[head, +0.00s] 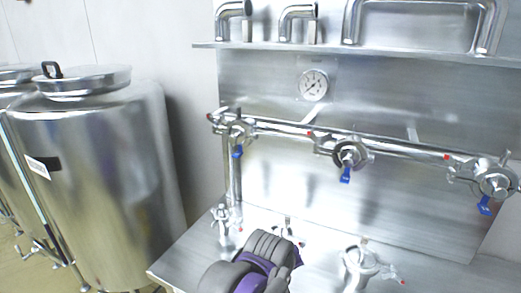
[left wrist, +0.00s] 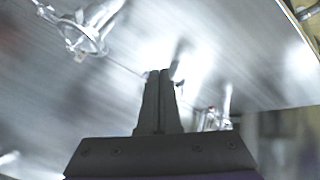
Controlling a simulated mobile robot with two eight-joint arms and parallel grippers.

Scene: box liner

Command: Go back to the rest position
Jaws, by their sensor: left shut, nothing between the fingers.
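My left gripper (left wrist: 159,80) shows in the left wrist view, with its two dark fingers pressed together and nothing between them. It points toward a shiny metal surface. In the head view a grey and purple part of my arm shows at the bottom middle, over the steel table (head: 185,262); the fingertips cannot be made out there. My right gripper is in neither view.
A steel pipe with clamped valves (head: 348,153) and blue handles runs along the back panel, under a gauge (head: 313,84) and a shelf (head: 360,51). Fittings (head: 362,266) stand on the table near my arm. A large steel tank (head: 95,180) stands at the left.

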